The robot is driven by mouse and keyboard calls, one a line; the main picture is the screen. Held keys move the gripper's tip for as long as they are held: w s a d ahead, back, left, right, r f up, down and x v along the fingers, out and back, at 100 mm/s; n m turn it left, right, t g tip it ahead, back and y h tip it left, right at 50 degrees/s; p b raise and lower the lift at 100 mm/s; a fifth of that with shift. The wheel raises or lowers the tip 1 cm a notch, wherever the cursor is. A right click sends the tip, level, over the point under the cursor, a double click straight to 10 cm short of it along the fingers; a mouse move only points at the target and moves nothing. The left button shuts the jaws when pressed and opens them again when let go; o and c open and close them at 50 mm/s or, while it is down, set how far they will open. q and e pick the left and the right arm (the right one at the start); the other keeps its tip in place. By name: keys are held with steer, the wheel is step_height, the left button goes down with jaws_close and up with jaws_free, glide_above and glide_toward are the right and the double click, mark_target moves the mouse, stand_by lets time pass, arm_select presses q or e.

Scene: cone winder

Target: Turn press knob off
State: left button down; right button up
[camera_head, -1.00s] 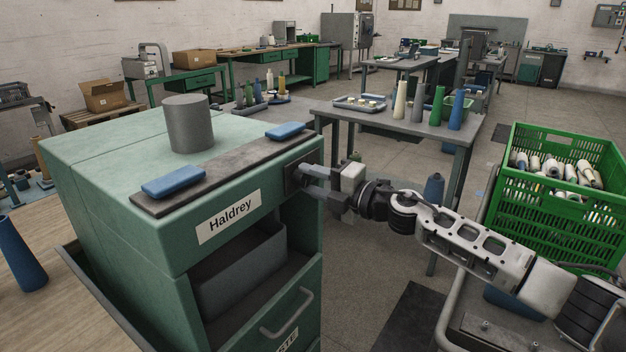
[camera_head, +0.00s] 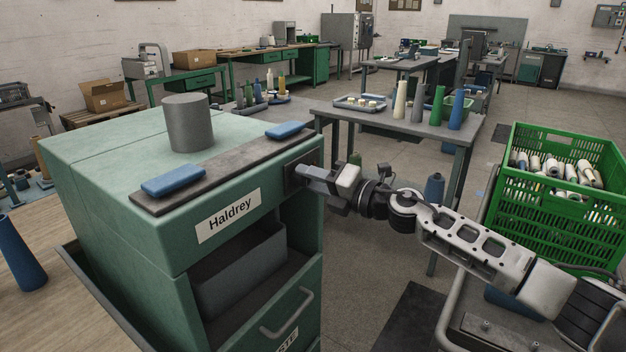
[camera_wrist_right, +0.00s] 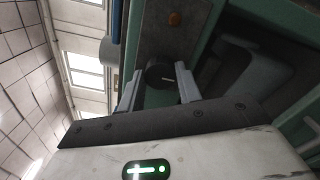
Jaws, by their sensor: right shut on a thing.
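The press is a green cabinet (camera_head: 130,190) with a "Haldrey" label on its front. Its dark knob (camera_wrist_right: 160,76), with a pale mark on its face, shows between my fingers in the right wrist view. In the head view the knob is mostly hidden by my gripper, on a dark plate (camera_head: 296,170) at the cabinet's right front corner. My right gripper (camera_head: 306,173) is shut on the knob; it also shows in the right wrist view (camera_wrist_right: 158,90). It looks rolled about its own axis. My left gripper is in neither view.
Two blue pads (camera_head: 173,180) lie on the dark strip atop the press, near a grey cylinder (camera_head: 188,122). A green crate of cones (camera_head: 560,225) stands at the right. A table with bobbins (camera_head: 470,140) stands behind my right arm. Open floor lies between.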

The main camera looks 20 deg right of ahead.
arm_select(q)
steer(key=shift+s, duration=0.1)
arm_select(e)
steer(key=o, duration=1)
steer(key=shift+s, duration=0.1)
arm_select(q)
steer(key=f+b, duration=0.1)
steer(key=b, duration=0.1)
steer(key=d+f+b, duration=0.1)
steer(key=b, duration=0.2)
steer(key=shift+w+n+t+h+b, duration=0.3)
steer(key=shift+b, duration=0.05)
arm_select(e)
steer(key=v, duration=1.6)
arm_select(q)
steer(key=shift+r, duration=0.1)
arm_select(e)
steer(key=shift+f, duration=0.15)
